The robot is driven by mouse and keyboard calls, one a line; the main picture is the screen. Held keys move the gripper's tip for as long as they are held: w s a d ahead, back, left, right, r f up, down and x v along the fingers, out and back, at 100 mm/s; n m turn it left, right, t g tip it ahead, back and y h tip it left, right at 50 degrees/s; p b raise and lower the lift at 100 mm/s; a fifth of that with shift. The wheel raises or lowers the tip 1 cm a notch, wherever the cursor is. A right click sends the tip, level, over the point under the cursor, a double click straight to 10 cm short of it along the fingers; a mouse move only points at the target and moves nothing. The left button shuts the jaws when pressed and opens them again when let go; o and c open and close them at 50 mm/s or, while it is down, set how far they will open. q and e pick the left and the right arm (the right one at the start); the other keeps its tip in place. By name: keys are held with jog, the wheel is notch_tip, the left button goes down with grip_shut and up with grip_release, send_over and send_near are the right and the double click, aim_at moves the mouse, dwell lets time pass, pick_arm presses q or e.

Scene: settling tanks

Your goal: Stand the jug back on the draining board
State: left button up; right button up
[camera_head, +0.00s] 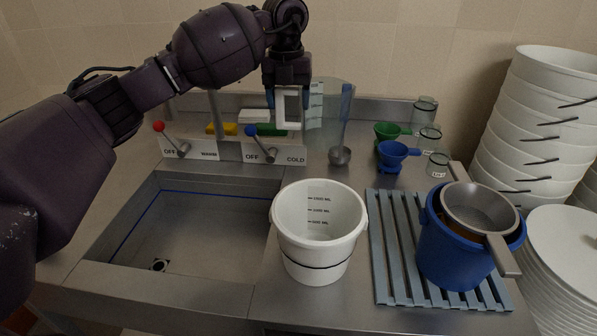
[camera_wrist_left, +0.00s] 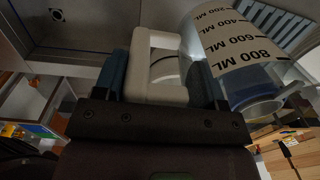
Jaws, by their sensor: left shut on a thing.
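The jug (camera_head: 316,106) is clear, with a white handle and dark measuring marks. In the left wrist view the jug (camera_wrist_left: 233,45) shows marks from 200 to 800 ML, the 800 end nearest the camera. My left gripper (camera_head: 288,88) is shut on the white handle, which shows between its fingers in the wrist view (camera_wrist_left: 160,78). The jug is held at the back of the counter, behind the cold tap, and looks about upright. The draining board (camera_head: 390,250) is a blue-grey slatted rack at the front right. My right gripper is not in view.
A white bucket (camera_head: 318,255) stands beside the board's left edge.

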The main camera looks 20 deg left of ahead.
aim_at(288, 123)
pick_arm(q)
notch_tip(288, 123, down, 16)
jog(key=shift+f+b, duration=0.2)
jog(key=shift+b, duration=0.2)
dwell(0.3)
jog(key=shift+f, duration=0.15)
jog(key=o, duration=1.1)
jog(key=r, duration=1.2)
jog(key=shift+s+a+r+p, duration=0.1)
jog(key=shift+a+r+p, duration=0.05)
jog(key=shift+a+p, duration=0.15)
jog(key=shift+d, duration=0.1)
